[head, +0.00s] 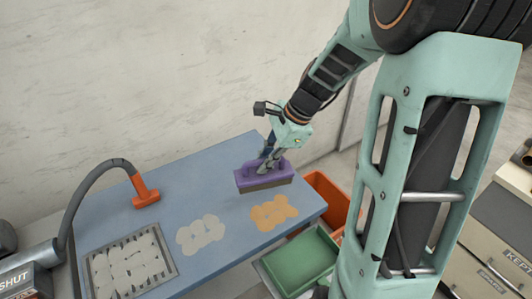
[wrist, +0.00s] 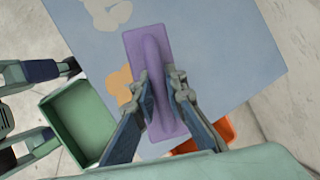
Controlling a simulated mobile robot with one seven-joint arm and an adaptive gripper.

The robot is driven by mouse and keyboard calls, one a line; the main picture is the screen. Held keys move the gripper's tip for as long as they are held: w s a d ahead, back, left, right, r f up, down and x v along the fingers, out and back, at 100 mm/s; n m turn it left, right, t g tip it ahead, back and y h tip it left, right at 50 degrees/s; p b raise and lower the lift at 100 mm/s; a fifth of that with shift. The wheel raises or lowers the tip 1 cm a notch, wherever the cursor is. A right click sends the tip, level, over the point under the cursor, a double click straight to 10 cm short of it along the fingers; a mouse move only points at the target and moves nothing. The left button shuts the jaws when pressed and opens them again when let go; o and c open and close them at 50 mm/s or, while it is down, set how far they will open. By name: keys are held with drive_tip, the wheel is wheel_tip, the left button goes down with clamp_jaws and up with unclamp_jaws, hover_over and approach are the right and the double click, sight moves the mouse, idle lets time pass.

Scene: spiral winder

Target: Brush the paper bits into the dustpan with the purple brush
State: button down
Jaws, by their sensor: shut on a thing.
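My gripper (head: 270,162) is shut on the handle of the purple brush (head: 264,180), its bristles facing down over the back right of the blue table. In the wrist view the brush (wrist: 151,55) lies between my fingers (wrist: 162,92). I cannot tell whether the bristles touch the table. A flat cluster of orange paper bits (head: 272,212) lies in front of the brush, near the table's front right edge. A pale cluster (head: 201,233) lies to its left. A green tray, seemingly the dustpan (head: 300,262), sits below that edge; it also shows in the wrist view (wrist: 80,118).
A grey-rimmed tray of whitish round pieces (head: 174,269) is at the table's front left. A curved hose with an orange nozzle (head: 145,193) hangs over the left side. An orange bin (head: 330,189) stands beyond the right edge. The table (head: 195,180) is clear behind the clusters.

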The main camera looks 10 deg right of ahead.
sight(263, 177)
drive_tip(key=shift+f+b, duration=2.4)
drive_tip(key=shift+f, duration=0.55)
drive_tip(key=shift+a, duration=0.1)
